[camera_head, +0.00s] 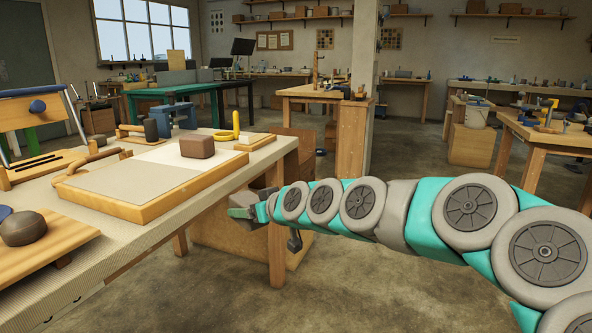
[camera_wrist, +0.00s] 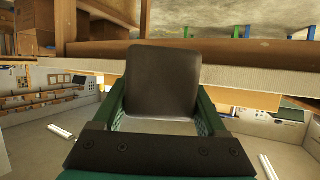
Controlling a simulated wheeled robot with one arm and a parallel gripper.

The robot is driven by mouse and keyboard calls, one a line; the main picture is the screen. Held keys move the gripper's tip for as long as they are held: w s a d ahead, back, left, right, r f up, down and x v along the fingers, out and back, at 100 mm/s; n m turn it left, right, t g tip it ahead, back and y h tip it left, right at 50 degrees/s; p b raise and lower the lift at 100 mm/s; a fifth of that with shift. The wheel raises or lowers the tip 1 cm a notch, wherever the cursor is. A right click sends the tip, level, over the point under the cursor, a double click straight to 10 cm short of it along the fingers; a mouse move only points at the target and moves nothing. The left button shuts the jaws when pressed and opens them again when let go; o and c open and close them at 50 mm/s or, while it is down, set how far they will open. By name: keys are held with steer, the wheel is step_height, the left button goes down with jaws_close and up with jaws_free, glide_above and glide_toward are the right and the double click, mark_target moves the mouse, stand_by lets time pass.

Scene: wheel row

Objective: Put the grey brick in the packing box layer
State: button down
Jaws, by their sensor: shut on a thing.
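My gripper (camera_head: 243,208) is beside the right edge of the workbench, low near the bench top's height. In the wrist view my gripper (camera_wrist: 162,112) is shut on a dark grey brick (camera_wrist: 162,78), held between its green fingers. The head view does not show the held brick clearly. A low wooden-rimmed tray (camera_head: 120,207) with a flat pale inside lies on the bench to the left of my gripper; it appears to be the packing box layer. A brown brick (camera_head: 197,146) sits at its far right part.
A yellow L-shaped piece (camera_head: 228,134) and a small wooden block (camera_head: 255,142) are behind the tray. A rounded grey thing (camera_head: 22,228) rests on a wooden board (camera_head: 45,248) at front left. The bench edge (camera_head: 215,195) lies between my gripper and the tray. The tray's near part is bare.

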steer(key=w+d+f+m+t+h, duration=0.1)
steer(key=d+f+m+h, duration=0.3)
steer(key=d+f, duration=0.7)
steer(key=w+d+f+m+t+h+p, duration=0.1)
steer(key=w+d+f+m+h, duration=0.3)
steer(key=d+f, duration=0.8)
steer(key=d+t+h, duration=0.1)
steer(key=d, duration=0.2)
steer(key=shift+w+f, duration=0.15)
steer(key=shift+f, duration=0.1)
